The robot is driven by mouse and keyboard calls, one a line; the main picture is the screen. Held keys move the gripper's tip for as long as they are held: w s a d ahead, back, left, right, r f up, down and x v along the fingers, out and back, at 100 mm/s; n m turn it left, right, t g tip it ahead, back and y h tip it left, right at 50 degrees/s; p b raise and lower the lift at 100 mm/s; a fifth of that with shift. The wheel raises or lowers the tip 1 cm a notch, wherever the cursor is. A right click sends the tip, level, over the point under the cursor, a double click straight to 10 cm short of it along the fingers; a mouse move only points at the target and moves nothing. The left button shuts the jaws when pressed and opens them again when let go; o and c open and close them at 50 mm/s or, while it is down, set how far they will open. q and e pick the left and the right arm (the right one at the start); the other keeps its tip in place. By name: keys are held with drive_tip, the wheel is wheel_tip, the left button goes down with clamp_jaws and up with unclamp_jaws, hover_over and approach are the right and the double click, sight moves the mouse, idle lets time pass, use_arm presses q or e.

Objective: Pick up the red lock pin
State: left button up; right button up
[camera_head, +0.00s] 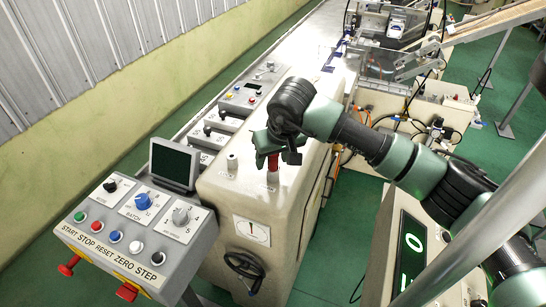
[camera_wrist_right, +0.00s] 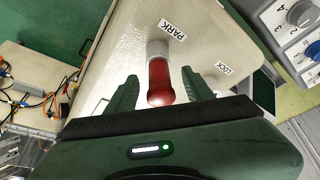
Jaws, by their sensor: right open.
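The red lock pin (camera_wrist_right: 160,83) stands in a pale collar beside the PARK label on the machine's top, in the right wrist view. In the head view it shows as a short red piece (camera_head: 272,163) just below my right gripper (camera_head: 268,157). My right gripper also shows in the right wrist view (camera_wrist_right: 157,92), open, with one green finger on each side of the pin and gaps between. A second, empty-looking collar (camera_wrist_right: 211,82) sits by the LOCK label. My left gripper is not in view.
A control panel (camera_head: 135,232) with knobs and buttons stands at the front left, with a dark screen (camera_head: 174,164) behind it. A black handwheel (camera_head: 244,268) is on the machine's front. Cables and a conveyor frame lie at the right.

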clamp_jaws()
drive_tip(key=shift+r, duration=0.1)
